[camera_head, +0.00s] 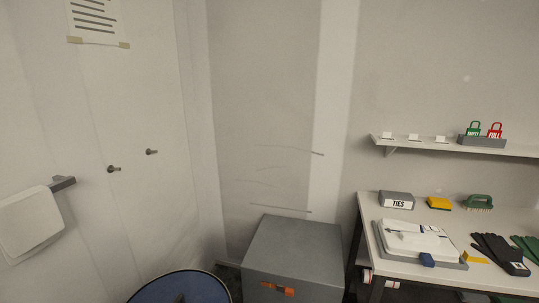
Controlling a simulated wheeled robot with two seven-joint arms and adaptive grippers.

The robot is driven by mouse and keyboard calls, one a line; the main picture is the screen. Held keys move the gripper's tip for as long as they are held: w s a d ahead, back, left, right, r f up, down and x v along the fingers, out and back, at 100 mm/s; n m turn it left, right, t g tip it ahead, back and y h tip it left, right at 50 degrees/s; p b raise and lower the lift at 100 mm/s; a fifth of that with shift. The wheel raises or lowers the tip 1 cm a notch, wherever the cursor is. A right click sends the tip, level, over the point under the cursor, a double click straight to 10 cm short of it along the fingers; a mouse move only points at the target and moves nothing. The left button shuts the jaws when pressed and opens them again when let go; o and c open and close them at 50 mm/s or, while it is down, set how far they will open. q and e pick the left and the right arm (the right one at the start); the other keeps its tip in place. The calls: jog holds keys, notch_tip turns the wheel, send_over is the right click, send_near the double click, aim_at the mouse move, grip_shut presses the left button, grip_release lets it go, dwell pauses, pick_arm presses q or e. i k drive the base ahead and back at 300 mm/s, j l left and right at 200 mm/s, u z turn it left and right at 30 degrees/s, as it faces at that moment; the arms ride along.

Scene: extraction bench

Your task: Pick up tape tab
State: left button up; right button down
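I cannot tell for sure which thing is the tape tab. A small flat yellow piece (475,257) lies on the right-hand bench, between the white case and the dark gloves. Tan tape pieces (75,40) show at the lower corners of the paper notice (95,20) on the left wall. An orange strip (278,289) is on the front of the grey box. Neither of my grippers is in view.
The bench (373,207) holds a TIES box (396,200), yellow sponge (439,203), green brush (478,202), white case (413,238), blue block (427,260) and gloves (498,250). A shelf (455,145) hangs above. The grey box (293,245) and a round blue seat (180,288) stand left of it.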

aim_at(467, 257)
jog(key=z, duration=1.65)
